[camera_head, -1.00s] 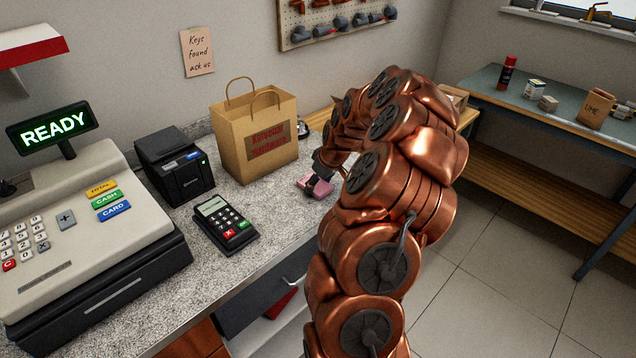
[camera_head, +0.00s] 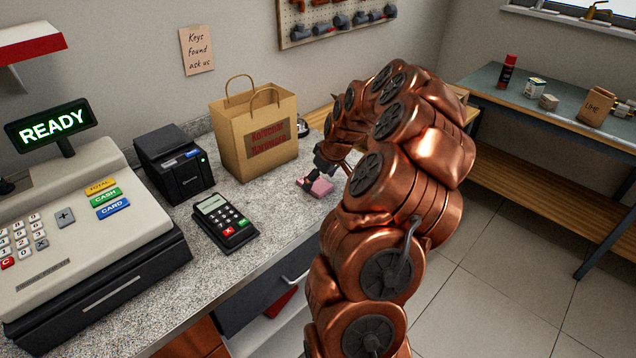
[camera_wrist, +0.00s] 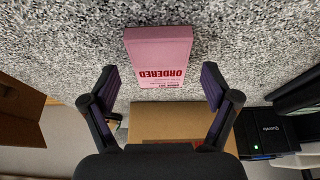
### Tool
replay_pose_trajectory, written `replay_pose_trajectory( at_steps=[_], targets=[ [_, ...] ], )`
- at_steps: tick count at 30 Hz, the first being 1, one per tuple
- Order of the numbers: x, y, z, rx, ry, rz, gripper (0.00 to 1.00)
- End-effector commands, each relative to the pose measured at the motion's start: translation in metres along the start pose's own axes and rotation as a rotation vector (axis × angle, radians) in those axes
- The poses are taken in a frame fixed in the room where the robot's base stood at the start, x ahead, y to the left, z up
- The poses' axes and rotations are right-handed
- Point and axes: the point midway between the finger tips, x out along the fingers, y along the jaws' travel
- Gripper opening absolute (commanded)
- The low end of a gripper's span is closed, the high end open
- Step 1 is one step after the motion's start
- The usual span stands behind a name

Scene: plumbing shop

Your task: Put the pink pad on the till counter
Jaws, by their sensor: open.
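The pink pad (camera_head: 319,187) lies on the speckled till counter (camera_head: 275,205), to the right of the paper bag. In the wrist view the pad (camera_wrist: 160,55) shows the printed word "ORDERED" and rests on the counter surface (camera_wrist: 60,40). My gripper (camera_head: 316,181) is just above and beside the pad in the head view, partly covered by my arm. In the wrist view my gripper (camera_wrist: 160,82) is open, its two fingers well apart. The pad is beyond the fingertips, centred between them, and nothing is held.
A brown paper bag (camera_head: 256,133) stands behind the pad. A card terminal (camera_head: 224,221), a black receipt printer (camera_head: 175,163) and the cash register (camera_head: 85,230) stand to the left. Bare counter lies between terminal and pad. A workbench (camera_head: 550,108) is at the right.

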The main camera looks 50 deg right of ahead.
Motion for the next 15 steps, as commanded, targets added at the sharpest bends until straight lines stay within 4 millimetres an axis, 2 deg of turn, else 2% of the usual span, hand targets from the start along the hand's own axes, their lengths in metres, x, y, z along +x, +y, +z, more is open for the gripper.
replay_pose_trajectory(
  at_steps=[15],
  targets=[
    [-0.078, 0.001, 0.000, -0.001, 0.005, 0.004, 0.87]
  ],
)
